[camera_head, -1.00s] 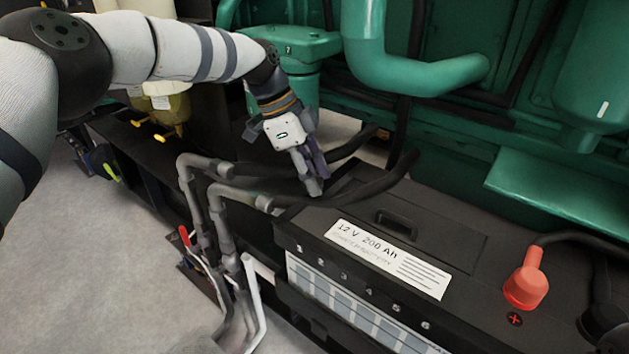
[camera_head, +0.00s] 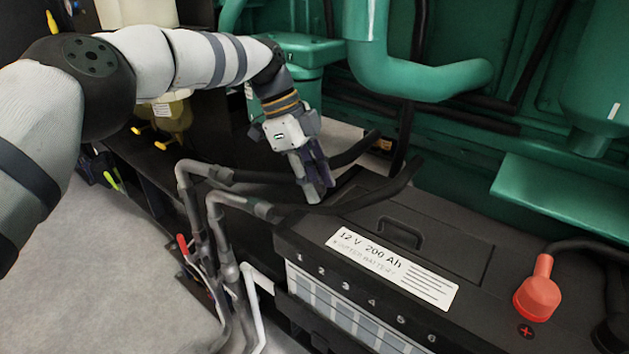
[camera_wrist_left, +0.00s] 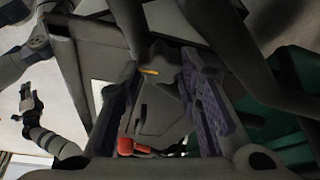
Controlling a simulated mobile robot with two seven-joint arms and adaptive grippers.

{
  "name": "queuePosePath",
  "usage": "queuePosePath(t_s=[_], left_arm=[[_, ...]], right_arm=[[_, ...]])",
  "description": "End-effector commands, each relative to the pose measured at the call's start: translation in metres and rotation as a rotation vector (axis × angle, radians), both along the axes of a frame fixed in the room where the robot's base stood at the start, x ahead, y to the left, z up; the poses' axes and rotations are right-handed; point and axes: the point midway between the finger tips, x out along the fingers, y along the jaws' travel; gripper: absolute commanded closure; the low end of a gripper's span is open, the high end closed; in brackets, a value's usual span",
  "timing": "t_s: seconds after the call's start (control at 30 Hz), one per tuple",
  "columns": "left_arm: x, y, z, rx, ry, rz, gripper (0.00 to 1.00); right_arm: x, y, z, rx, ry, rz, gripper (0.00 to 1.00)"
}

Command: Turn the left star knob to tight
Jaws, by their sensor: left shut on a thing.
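My left gripper (camera_head: 318,192) points down at the rear left end of the black battery box (camera_head: 455,232), by the black cables. In the left wrist view, a dark lobed star knob (camera_wrist_left: 160,68) with a yellow mark sits between the two purple-padded fingers of the left gripper (camera_wrist_left: 158,85). The fingers are shut on it. In the head view the fingers hide the knob, and its tight mark is not readable. A second arm with a small dark gripper (camera_wrist_left: 28,98), my right one, shows at the left of the wrist view, too small to read its jaws.
Grey conduits (camera_head: 215,200) rise in front of the gripper, and black cables (camera_head: 365,195) pass beside the fingers. A red terminal cap (camera_head: 538,292) stands at the battery's right. A green engine pipe (camera_head: 420,78) runs behind. Open floor (camera_head: 100,270) lies at the left.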

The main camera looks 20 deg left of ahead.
Motion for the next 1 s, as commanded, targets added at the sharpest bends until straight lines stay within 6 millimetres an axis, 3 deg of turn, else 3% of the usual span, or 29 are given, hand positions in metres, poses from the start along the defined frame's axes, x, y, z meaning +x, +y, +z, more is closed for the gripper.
queuePosePath(t_s=[0.03, 0.1, 0.4, 0.73, 1.0], left_arm=[[-0.001, 0.000, -0.002, 0.002, 0.004, -0.002, 0.62], [-0.001, 0.000, -0.002, 0.002, 0.004, -0.001, 0.48], [0.000, 0.001, 0.002, 0.001, 0.000, 0.001, 0.48], [0.002, 0.025, 0.058, 0.002, -0.001, 0.003, 0.48], [0.001, 0.029, 0.069, 0.002, 0.002, 0.000, 0.48]], right_arm=[[0.000, 0.000, 0.000, 0.000, 0.000, 0.000, 0.60], [0.000, 0.000, 0.000, 0.000, 0.000, 0.000, 0.60], [0.000, 0.000, 0.000, 0.000, 0.000, 0.000, 0.60], [0.000, 0.000, 0.000, 0.000, 0.000, 0.000, 0.60], [0.000, 0.000, 0.000, 0.000, 0.000, 0.000, 0.60]])
